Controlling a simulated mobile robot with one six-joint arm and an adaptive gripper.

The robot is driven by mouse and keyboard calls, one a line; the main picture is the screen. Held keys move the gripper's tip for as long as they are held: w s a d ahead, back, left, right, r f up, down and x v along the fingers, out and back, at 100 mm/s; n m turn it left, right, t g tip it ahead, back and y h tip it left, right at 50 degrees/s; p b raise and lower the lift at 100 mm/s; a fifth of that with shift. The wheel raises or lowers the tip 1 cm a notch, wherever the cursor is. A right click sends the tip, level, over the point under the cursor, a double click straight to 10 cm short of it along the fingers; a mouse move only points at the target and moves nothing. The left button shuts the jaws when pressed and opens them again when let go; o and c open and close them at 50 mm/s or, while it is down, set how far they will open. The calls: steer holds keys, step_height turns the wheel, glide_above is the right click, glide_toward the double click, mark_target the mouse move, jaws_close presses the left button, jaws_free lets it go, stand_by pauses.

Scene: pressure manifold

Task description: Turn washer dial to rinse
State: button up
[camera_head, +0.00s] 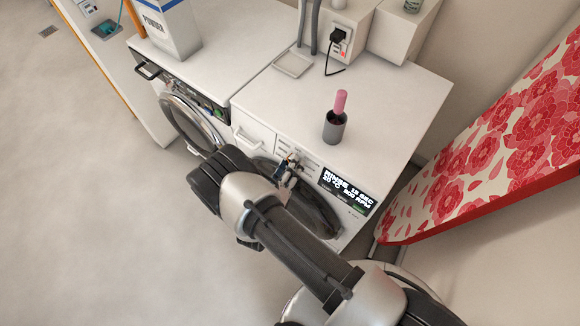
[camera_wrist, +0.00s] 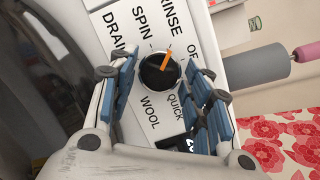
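The washer dial (camera_wrist: 157,80) is a dark round knob with an orange pointer, on a white panel in the wrist view. The pointer aims up and slightly right, toward the lower end of the RINSE label (camera_wrist: 173,16). SPIN, DRAIN, WOOL, QUICK and a partly hidden OF label surround it. My gripper (camera_wrist: 164,70) is open, with one blue-padded finger on each side of the dial; I cannot tell whether they touch it. In the head view the gripper (camera_head: 286,168) is at the washer (camera_head: 325,85) front, hiding the dial. The display (camera_head: 347,190) reads RINSE, 15 SEC.
A second machine with an open round door (camera_head: 190,118) and a powder box (camera_head: 170,28) is to the left. A floral ironing board (camera_head: 490,150) leans at right. The floor at left is clear.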

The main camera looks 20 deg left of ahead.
steer(key=shift+o, duration=1.1)
steer(key=v, duration=1.2)
